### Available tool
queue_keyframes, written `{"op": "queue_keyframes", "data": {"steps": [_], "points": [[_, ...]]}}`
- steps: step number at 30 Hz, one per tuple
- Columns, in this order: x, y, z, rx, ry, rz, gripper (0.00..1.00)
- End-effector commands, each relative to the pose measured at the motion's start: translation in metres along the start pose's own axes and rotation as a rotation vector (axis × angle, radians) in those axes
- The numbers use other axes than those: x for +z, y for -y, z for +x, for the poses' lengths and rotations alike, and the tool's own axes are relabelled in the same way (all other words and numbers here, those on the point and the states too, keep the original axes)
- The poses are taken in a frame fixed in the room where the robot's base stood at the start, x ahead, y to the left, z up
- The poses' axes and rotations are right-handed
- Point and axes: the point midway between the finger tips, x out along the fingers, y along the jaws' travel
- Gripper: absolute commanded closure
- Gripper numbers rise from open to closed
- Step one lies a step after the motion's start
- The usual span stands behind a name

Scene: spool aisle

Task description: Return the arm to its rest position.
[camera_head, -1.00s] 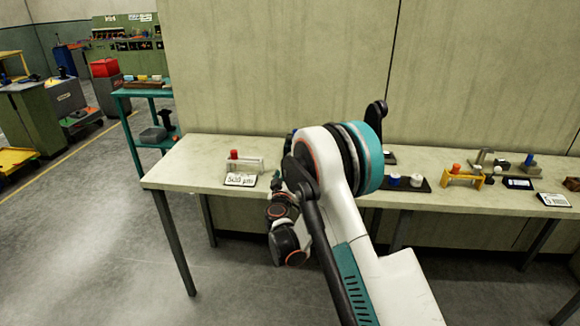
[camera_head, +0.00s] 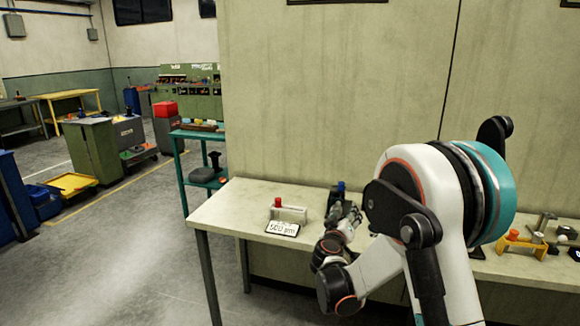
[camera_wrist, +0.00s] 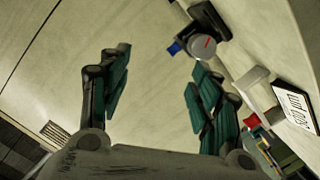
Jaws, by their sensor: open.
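My arm extends from the right over the workbench (camera_head: 225,210) in the head view. My gripper (camera_head: 347,217) is low near the bench top, partly hard to make out against dark things there. In the wrist view my gripper (camera_wrist: 160,65) has its two green-padded fingers spread wide, with nothing between them. A blue piece (camera_wrist: 175,47) and a pale round piece (camera_wrist: 203,47) by a black holder lie beyond the right finger, and do not appear gripped.
A red-topped piece (camera_head: 278,203) at a pale block (camera_head: 293,214) and a label sign (camera_head: 282,228) stand left of my gripper. An orange stand (camera_head: 522,243) is at the right. A tall wall panel (camera_head: 340,100) rises behind the bench. Floor at left is open.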

Motion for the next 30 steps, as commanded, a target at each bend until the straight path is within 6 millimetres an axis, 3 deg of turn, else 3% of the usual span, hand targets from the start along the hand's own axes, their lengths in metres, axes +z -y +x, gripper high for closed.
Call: {"op": "queue_keyframes", "data": {"steps": [1, 6, 15, 21, 30], "points": [[-0.004, -0.016, -0.008, -0.004, 0.027, 0.012, 0.42], [-0.01, -0.059, -0.035, -0.027, 0.121, 0.054, 0.42], [-0.005, -0.119, -0.1, -0.092, 0.28, 0.123, 0.42], [0.008, -0.147, -0.153, -0.155, 0.379, 0.168, 0.42], [0.036, -0.169, -0.244, -0.275, 0.51, 0.237, 0.42]]}}
